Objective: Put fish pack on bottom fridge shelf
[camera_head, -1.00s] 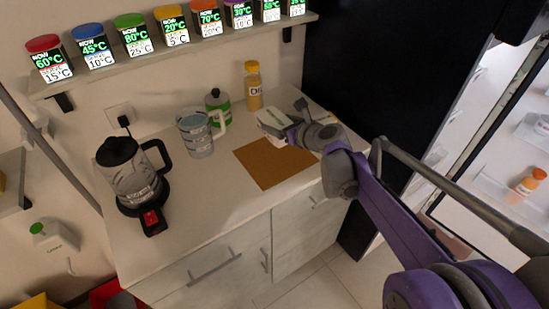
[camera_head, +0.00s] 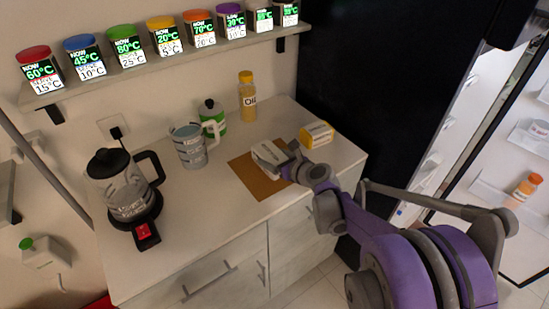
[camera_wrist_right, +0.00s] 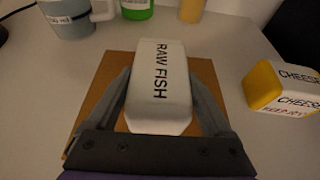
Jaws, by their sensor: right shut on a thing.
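The fish pack, a white box lettered "RAW FISH", shows in the head view (camera_head: 267,154) and upright in the middle of the right wrist view (camera_wrist_right: 161,80). My right gripper (camera_head: 281,156) is shut on it, with one finger on each side in the wrist view (camera_wrist_right: 161,98). The pack is at the brown board on the counter; I cannot tell if it touches the board. The open fridge at the right shows a lower shelf (camera_head: 490,196) with an orange-capped bottle (camera_head: 524,188). My left gripper is not in view.
A yellow and white cheese box (camera_head: 317,134) stands right of the pack. The brown board (camera_head: 248,178) lies beneath. A mug (camera_head: 188,147), green bottle (camera_head: 212,117), oil bottle (camera_head: 247,97) and kettle (camera_head: 123,187) stand on the counter. The dark fridge side (camera_head: 375,90) rises at the right.

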